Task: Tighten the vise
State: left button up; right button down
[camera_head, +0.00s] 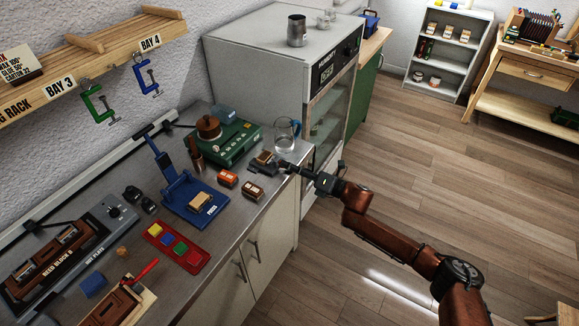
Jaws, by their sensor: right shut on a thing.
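A small dark grey vise (261,166) sits on the metal counter near its right front edge, with a brownish block (266,156) that seems to lie between its jaws. My right gripper (287,167) reaches in from the right at the vise's near right end. It is shut on a small part there, which looks like the vise's handle, but the fingers hide most of it. How tight the jaws sit on the block is too small to tell. My left gripper is not in view.
A glass jug (286,136) stands just behind my right gripper. A green machine (228,148) and a blue lever press (184,200) stand farther left. The floor at right is clear.

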jog(key=shift+w+d, duration=0.1)
jog(key=shift+d, duration=0.1)
dwell(0.3)
jog(key=c, duration=1.8)
grip_release()
jog(key=shift+o, duration=0.6)
jog(key=shift+a, duration=0.1)
jog(key=shift+f, duration=0.1)
jog(key=v, duration=0.8)
